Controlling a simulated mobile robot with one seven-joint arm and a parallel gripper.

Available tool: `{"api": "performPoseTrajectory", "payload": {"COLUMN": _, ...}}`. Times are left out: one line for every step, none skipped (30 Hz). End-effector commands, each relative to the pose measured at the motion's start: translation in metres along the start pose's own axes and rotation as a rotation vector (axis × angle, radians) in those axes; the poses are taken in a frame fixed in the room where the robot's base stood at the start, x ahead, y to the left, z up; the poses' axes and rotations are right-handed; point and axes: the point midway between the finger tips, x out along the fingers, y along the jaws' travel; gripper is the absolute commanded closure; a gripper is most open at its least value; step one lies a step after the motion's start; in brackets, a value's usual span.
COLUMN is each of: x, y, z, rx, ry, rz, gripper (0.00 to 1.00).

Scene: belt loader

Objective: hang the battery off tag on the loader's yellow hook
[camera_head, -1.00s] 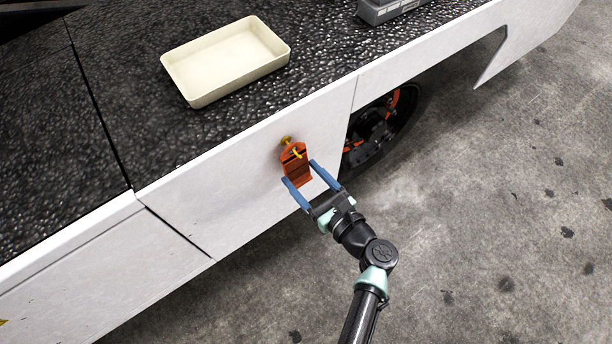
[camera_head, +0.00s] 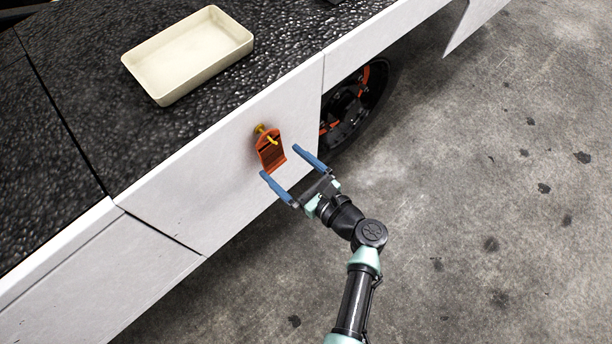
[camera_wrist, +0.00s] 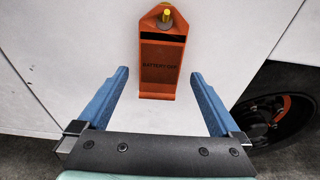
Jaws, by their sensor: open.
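The orange battery off tag (camera_head: 269,154) hangs on the yellow hook (camera_head: 263,130) on the loader's white side panel. In the wrist view the tag (camera_wrist: 160,66) hangs upright with its printed face toward me, and the yellow hook (camera_wrist: 166,15) shows through its top. My gripper (camera_head: 289,161) is open and empty, its blue fingers apart. In the wrist view the gripper's fingertips (camera_wrist: 160,72) show on either side of the tag's lower part, with gaps on both sides. The fingers do not touch the tag.
A cream tray (camera_head: 188,53) stands on the loader's black textured top, above the panel. A wheel (camera_head: 352,108) sits in an opening to the right of the hook. The grey concrete floor (camera_head: 480,200) is clear on the right.

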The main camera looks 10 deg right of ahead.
Motion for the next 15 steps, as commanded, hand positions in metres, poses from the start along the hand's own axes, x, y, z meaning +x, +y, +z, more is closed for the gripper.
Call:
{"api": "performPoseTrajectory", "payload": {"x": -0.009, "y": -0.001, "z": 0.001, "rx": 0.001, "ry": 0.001, "rz": -0.004, "gripper": 0.0}}
{"api": "performPoseTrajectory", "payload": {"x": -0.015, "y": 0.0, "z": 0.001, "rx": 0.002, "ry": 0.002, "rz": -0.003, "gripper": 0.0}}
{"api": "performPoseTrajectory", "payload": {"x": -0.023, "y": -0.001, "z": 0.002, "rx": 0.002, "ry": 0.002, "rz": -0.006, "gripper": 0.0}}
{"api": "performPoseTrajectory", "payload": {"x": -0.03, "y": -0.001, "z": 0.002, "rx": 0.001, "ry": 0.002, "rz": -0.006, "gripper": 0.0}}
{"api": "performPoseTrajectory", "payload": {"x": -0.037, "y": 0.0, "z": 0.002, "rx": 0.001, "ry": 0.002, "rz": -0.005, "gripper": 0.0}}
{"api": "performPoseTrajectory", "payload": {"x": -0.047, "y": 0.0, "z": 0.002, "rx": 0.001, "ry": 0.003, "rz": -0.006, "gripper": 0.0}}
{"api": "performPoseTrajectory", "payload": {"x": -0.053, "y": -0.001, "z": 0.002, "rx": 0.001, "ry": 0.002, "rz": -0.006, "gripper": 0.0}}
{"api": "performPoseTrajectory", "payload": {"x": -0.06, "y": -0.001, "z": 0.002, "rx": 0.001, "ry": 0.002, "rz": -0.006, "gripper": 0.0}}
{"api": "performPoseTrajectory", "payload": {"x": -0.069, "y": 0.0, "z": 0.002, "rx": 0.001, "ry": 0.002, "rz": -0.005, "gripper": 0.0}}
{"api": "performPoseTrajectory", "payload": {"x": -0.075, "y": 0.0, "z": 0.002, "rx": 0.001, "ry": 0.002, "rz": -0.005, "gripper": 0.0}}
{"api": "performPoseTrajectory", "payload": {"x": -0.081, "y": -0.001, "z": 0.002, "rx": 0.001, "ry": 0.002, "rz": -0.005, "gripper": 0.0}}
{"api": "performPoseTrajectory", "payload": {"x": -0.089, "y": -0.001, "z": 0.001, "rx": 0.001, "ry": 0.002, "rz": -0.005, "gripper": 0.0}}
{"api": "performPoseTrajectory", "payload": {"x": -0.094, "y": 0.0, "z": 0.001, "rx": 0.001, "ry": 0.001, "rz": -0.004, "gripper": 0.0}}
{"api": "performPoseTrajectory", "payload": {"x": -0.098, "y": 0.0, "z": 0.001, "rx": 0.001, "ry": 0.002, "rz": -0.004, "gripper": 0.0}}
{"api": "performPoseTrajectory", "payload": {"x": -0.104, "y": 0.0, "z": 0.001, "rx": 0.001, "ry": 0.001, "rz": -0.003, "gripper": 0.0}}
